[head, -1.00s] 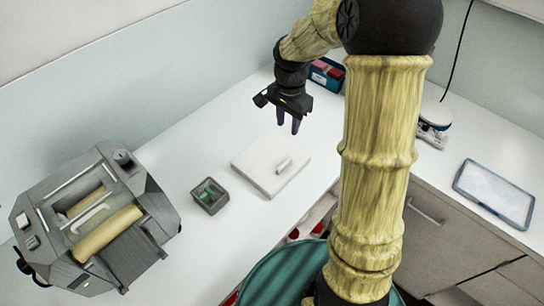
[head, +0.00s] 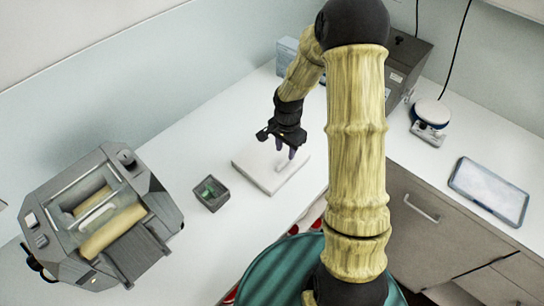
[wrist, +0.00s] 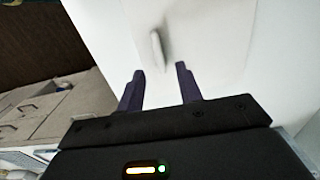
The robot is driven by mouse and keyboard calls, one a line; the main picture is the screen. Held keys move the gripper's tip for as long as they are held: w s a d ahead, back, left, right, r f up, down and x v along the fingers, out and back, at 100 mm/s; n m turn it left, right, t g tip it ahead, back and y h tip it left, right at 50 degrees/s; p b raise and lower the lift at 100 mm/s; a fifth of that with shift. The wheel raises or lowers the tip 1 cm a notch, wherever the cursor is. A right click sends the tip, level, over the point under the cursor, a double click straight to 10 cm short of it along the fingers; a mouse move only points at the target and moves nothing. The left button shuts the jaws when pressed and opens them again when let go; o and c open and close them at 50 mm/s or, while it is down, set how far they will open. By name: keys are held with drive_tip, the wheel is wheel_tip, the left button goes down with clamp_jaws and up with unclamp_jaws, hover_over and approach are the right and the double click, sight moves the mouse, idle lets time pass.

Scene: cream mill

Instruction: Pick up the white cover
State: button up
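The white cover (head: 262,177) is a flat square slab with a raised bar handle (head: 281,165) on top. It lies on the white counter in the head view. In the wrist view the cover (wrist: 200,30) fills the upper right, and its handle (wrist: 157,48) stands just beyond the fingertips. My gripper (head: 285,151) is over the cover's far part, pointing down, with two purple fingers apart. In the wrist view my gripper (wrist: 160,70) is open and empty, and the handle lies roughly in line with the gap between the fingers.
A small grey tray (head: 211,194) with a green item sits left of the cover. A grey roller machine (head: 98,220) stands at the left. A round-topped device (head: 431,115) and a tablet-like panel (head: 489,190) are at the right. The counter's front edge is close to the cover.

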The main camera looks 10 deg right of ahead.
sight(285, 160)
drive_tip(key=shift+f, duration=0.15)
drive_tip(key=shift+d+f+p, duration=0.1)
drive_tip(key=shift+f+p, duration=1)
drive_tip(key=shift+f, duration=1.5)
drive_tip(key=shift+c, duration=0.3)
clamp_jaws()
